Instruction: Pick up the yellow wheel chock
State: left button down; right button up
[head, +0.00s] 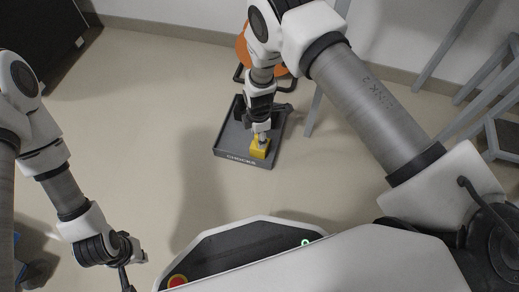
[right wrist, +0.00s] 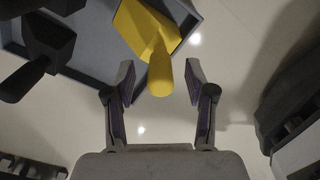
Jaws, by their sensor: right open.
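The yellow wheel chock (head: 259,151) sits at the front right of a dark grey tray (head: 228,156) on the floor. In the right wrist view the chock (right wrist: 138,24) has a rounded yellow handle pointing toward my gripper. My right gripper (head: 262,136) is just above the chock. In the right wrist view this gripper (right wrist: 159,76) is open, with the handle's end between its two fingertips and a gap on both sides. My left gripper (head: 124,272) is at the lower left of the head view, far from the tray; its fingers are too unclear to tell their state.
A dark chock with a handle (right wrist: 38,48) lies in the tray, left of the yellow one in the wrist view. An orange object (head: 243,50) stands behind the tray by the wall. Grey metal legs (head: 318,105) rise to the right. The floor left of the tray is clear.

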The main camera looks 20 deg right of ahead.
jog(key=shift+r, duration=0.15)
grip_shut()
